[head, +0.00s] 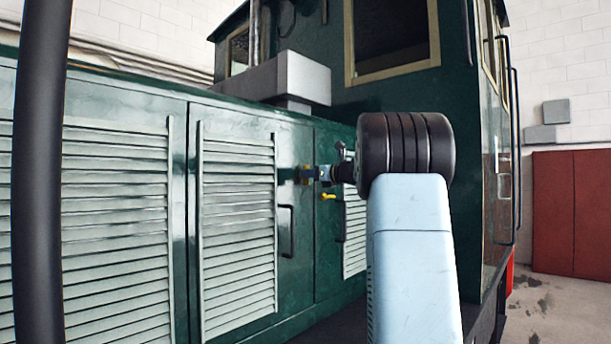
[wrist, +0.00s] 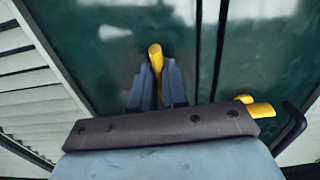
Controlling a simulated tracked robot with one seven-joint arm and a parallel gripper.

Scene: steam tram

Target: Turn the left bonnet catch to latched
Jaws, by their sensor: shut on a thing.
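The left bonnet catch (wrist: 155,58) is a yellow lever on the dark green bonnet door. In the wrist view it stands nearly upright in the picture, its rounded end showing above the fingertips. My gripper (wrist: 155,82) is shut on it, with one blue-grey finger on each side; the fingers hide its lower part. In the head view my gripper (head: 311,174) reaches the door's upper right corner, and the held catch is mostly hidden there. A second yellow catch (head: 328,196) sits just right on the neighbouring door; it also shows in the wrist view (wrist: 260,108), lying roughly sideways.
Black door handles (head: 288,231) and (head: 342,222) stand out below the catches. Pale louvred panels (head: 237,220) cover the doors. The green cab (head: 400,95) rises behind my arm. A dark vertical post (head: 40,170) crosses the head view's left side.

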